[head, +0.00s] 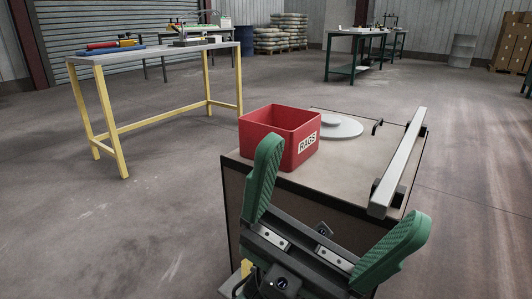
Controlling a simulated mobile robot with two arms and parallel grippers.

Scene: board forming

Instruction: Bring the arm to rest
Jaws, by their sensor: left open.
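My left gripper (335,215) is in the lower middle of the head view, with its two green ridged fingers spread wide apart. Nothing is between the fingers. It is in front of a brown-topped cabinet (360,175), and its left finger overlaps the near left part of the cabinet and the red box in the picture. My right gripper is not in view.
A red open box labelled RAGS (305,150) and a round grey disc (345,128) are on the cabinet. A grey bar (402,155) runs along its right side. A yellow-legged table (150,52) stands back left. Floor at left is clear.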

